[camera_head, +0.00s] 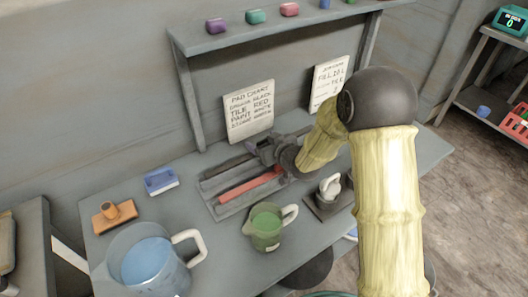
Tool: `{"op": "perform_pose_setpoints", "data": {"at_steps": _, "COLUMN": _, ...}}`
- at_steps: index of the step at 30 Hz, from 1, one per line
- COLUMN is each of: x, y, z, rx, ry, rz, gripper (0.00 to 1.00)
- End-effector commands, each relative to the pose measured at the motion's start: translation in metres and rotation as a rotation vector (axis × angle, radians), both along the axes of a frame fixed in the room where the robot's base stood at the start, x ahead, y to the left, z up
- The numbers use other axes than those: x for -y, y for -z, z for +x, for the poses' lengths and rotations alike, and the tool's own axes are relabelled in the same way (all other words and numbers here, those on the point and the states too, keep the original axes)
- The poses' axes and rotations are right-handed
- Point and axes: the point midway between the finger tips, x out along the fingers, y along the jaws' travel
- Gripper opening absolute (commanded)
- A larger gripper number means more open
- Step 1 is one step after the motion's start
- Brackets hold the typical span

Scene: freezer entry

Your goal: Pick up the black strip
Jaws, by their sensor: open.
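A grey slotted tray (222,211) lies on the bench. A red strip (250,186) lies in its front slot. A thin dark strip (227,167), which looks like the black strip, lies behind the red one along the tray's back part. Its right end runs toward my gripper and is partly hidden there. My gripper (257,149) is open, low over the back right of the tray. I cannot tell whether its fingers touch the dark strip or are around it. A small purple piece shows at the fingertips.
A green jug (265,228) stands in front of the tray, and a larger jug of blue liquid (147,262) at front left. A blue brush (160,181) and an orange-handled block (114,214) lie left. A white-handled tool (330,187) is right. A shelf (260,36) overhangs the back.

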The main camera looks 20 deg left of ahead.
Motion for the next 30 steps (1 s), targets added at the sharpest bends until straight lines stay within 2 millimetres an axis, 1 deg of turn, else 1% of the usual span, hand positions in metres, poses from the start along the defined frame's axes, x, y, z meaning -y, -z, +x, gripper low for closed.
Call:
{"op": "perform_pose_setpoints", "data": {"at_steps": 9, "x": 0.0, "y": 0.0, "z": 0.0, "rx": 0.0, "ry": 0.0, "rz": 0.0, "gripper": 0.71}}
{"op": "perform_pose_setpoints", "data": {"at_steps": 11, "x": 0.0, "y": 0.0, "z": 0.0, "rx": 0.0, "ry": 0.0, "rz": 0.0, "gripper": 0.59}}
{"op": "perform_pose_setpoints", "data": {"at_steps": 12, "x": 0.0, "y": 0.0, "z": 0.0, "rx": 0.0, "ry": 0.0, "rz": 0.0, "gripper": 0.51}}
{"op": "perform_pose_setpoints", "data": {"at_steps": 14, "x": 0.0, "y": 0.0, "z": 0.0, "rx": 0.0, "ry": 0.0, "rz": 0.0, "gripper": 0.4}}
{"op": "perform_pose_setpoints", "data": {"at_steps": 15, "x": 0.0, "y": 0.0, "z": 0.0, "rx": 0.0, "ry": 0.0, "rz": 0.0, "gripper": 0.32}}
{"op": "perform_pose_setpoints", "data": {"at_steps": 17, "x": 0.0, "y": 0.0, "z": 0.0, "rx": 0.0, "ry": 0.0, "rz": 0.0, "gripper": 0.2}}
{"op": "perform_pose_setpoints", "data": {"at_steps": 26, "x": 0.0, "y": -0.003, "z": 0.0, "rx": 0.001, "ry": 0.0, "rz": 0.002, "gripper": 0.2}}
{"op": "perform_pose_setpoints", "data": {"at_steps": 30, "x": 0.0, "y": -0.017, "z": 0.001, "rx": 0.004, "ry": 0.001, "rz": 0.003, "gripper": 0.2}}
